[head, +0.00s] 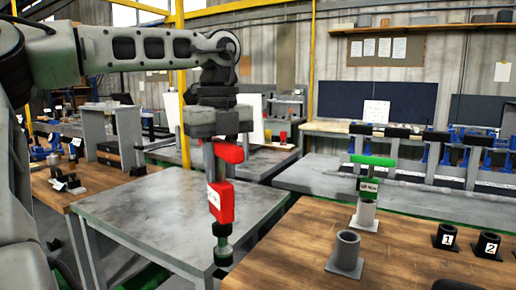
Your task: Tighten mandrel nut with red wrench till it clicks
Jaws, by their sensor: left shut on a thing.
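The red wrench (222,204) hangs upright from my left gripper (228,152), which is shut on its red top. The wrench is in front of the grey metal table and beside the left edge of the wooden bench. Its lower end appears clear of any surface, though the depth is hard to tell. I cannot make out the mandrel nut. My right gripper is not in view.
A green wrench (371,172) stands in a pale holder (365,214) on the wooden bench (300,240). An empty grey tube holder (346,254) is in front of it. Black cups marked 1 (446,236) and 2 (488,245) stand right. The grey table (150,205) is bare.

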